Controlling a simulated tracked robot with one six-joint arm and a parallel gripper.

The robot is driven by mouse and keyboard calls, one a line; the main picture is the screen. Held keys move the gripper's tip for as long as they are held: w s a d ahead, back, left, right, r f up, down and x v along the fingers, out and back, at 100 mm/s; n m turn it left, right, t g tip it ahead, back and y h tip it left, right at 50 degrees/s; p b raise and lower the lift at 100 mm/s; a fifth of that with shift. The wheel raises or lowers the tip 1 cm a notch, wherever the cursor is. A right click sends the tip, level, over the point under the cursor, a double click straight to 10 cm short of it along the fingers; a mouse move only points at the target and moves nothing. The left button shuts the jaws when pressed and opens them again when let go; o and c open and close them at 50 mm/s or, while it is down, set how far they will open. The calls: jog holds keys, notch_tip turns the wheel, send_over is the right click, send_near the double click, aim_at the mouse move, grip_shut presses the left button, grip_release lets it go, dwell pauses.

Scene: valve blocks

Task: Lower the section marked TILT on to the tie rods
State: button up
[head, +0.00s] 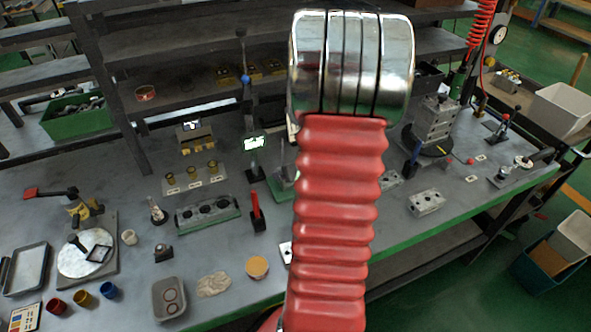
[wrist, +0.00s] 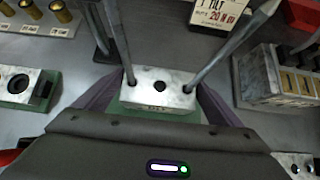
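In the wrist view a pale metal section (wrist: 160,97) with holes along its top lies between the fingers of my gripper (wrist: 160,92). The fingers close in against its two ends. The mark on its front face is too small to read. Two steel tie rods, a left one (wrist: 119,42) and a right one (wrist: 232,52), pass through its outer holes and rise toward the camera. A green base (wrist: 188,117) shows beneath the section; any gap between them cannot be judged. In the head view my arm hides the gripper and section.
A sign reading TILT 20 Nm (wrist: 217,14) stands behind the rods. A metal block with brass parts (wrist: 285,80) stands close on the right. A green holder with bored holes (head: 207,212) and brass spools (head: 192,178) are to the left. A red-handled tool (head: 257,212) stands nearby.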

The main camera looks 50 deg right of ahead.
jog(key=shift+o, duration=1.3)
jog(key=v, duration=1.3)
jog(key=shift+s+a+r, duration=0.25)
